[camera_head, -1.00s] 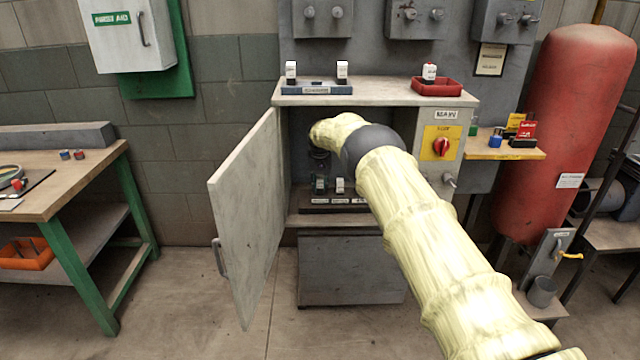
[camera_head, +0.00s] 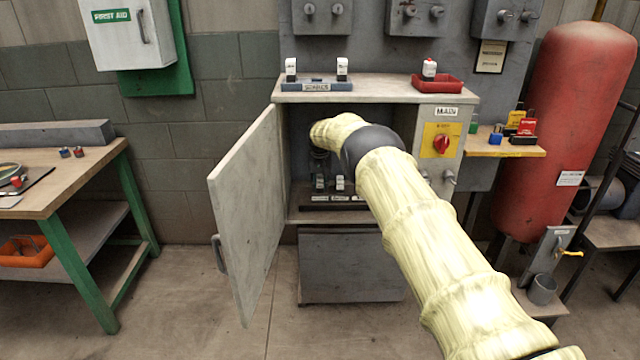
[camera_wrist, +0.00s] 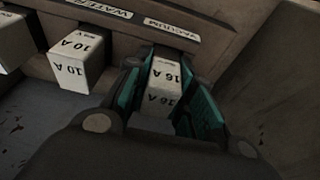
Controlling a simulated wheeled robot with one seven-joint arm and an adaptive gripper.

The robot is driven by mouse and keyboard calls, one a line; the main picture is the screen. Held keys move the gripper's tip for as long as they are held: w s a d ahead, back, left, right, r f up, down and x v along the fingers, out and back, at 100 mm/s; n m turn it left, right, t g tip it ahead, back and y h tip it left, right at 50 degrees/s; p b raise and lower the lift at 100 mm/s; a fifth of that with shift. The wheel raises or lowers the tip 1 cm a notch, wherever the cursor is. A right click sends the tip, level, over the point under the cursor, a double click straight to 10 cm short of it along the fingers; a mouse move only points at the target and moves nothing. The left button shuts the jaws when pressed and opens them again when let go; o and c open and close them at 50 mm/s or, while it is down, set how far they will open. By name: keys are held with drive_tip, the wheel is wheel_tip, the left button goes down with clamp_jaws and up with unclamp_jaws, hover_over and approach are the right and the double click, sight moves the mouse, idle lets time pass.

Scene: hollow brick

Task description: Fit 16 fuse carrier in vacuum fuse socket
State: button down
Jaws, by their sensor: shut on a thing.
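The white 16 A fuse carrier (camera_wrist: 165,82) is between the teal-padded fingers of my gripper (camera_wrist: 168,98), which is shut on it. It lines up with the label reading VACUUM (camera_wrist: 172,30), upside down in the wrist view. The vacuum socket is hidden behind the carrier and fingers, so I cannot tell how deep the carrier sits. In the head view my gripper (camera_head: 320,168) is inside the open cabinet, at the left end of the dark fuse rail (camera_head: 318,206).
A white 10 A carrier (camera_wrist: 78,62) stands close beside my gripper, at the WATER label (camera_wrist: 98,8). Another carrier (camera_wrist: 12,45) is farther left. The cabinet door (camera_head: 245,215) hangs open at left. A blue holder (camera_head: 316,86) and red tray (camera_head: 437,84) are on top.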

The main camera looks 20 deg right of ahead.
drive_tip(key=c, duration=1.1)
unclamp_jaws()
drive_tip(key=shift+f, duration=0.3)
drive_tip(key=shift+s, duration=0.1)
